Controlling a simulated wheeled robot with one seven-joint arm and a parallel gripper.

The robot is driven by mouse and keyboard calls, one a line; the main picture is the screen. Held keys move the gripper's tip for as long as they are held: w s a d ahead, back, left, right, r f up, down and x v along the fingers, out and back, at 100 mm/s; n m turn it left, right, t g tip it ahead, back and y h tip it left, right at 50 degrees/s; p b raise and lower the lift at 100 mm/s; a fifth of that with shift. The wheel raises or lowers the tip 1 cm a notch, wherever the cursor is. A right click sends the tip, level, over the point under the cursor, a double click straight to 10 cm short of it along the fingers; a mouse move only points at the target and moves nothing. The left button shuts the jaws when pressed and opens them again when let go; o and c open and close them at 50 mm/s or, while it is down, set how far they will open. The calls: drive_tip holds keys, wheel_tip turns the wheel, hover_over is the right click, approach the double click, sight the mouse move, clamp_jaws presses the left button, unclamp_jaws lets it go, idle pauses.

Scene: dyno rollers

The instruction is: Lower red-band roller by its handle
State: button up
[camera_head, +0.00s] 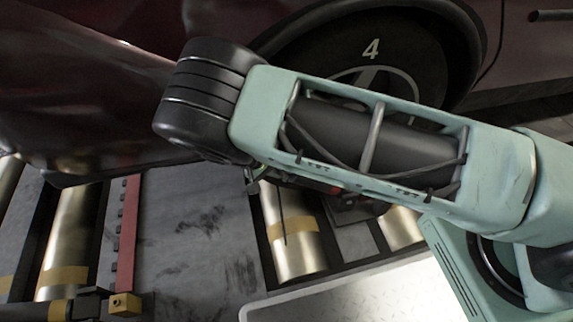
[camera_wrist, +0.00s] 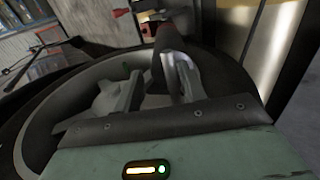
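My gripper (camera_wrist: 156,75) shows in the wrist view with its two grey fingers apart. A dark bar with a red part (camera_wrist: 166,36), seemingly a handle, stands at the fingertips. I cannot tell whether the fingers press on it. In the head view my arm hides the gripper and most of what is below it. A brassy roller (camera_head: 292,236) with a yellow band shows just below my arm. A bright roller surface (camera_wrist: 269,50) is at the upper right of the wrist view. No red band is clearly visible on any roller.
A dark red car with a black wheel marked 4 (camera_head: 371,49) stands close behind my arm. Another yellow-banded roller (camera_head: 72,235) and a red rail (camera_head: 129,232) lie at the left. A light metal plate (camera_head: 370,292) is at the front. Grey floor lies between the rollers.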

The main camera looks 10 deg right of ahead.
drive_tip(key=shift+w+r, duration=0.15)
drive_tip(key=shift+r, duration=0.1)
wheel_tip(320, 180, up, 10)
drive_tip(key=p, duration=0.4)
drive_tip(key=shift+s, duration=0.2)
drive_tip(key=shift+f, duration=0.1)
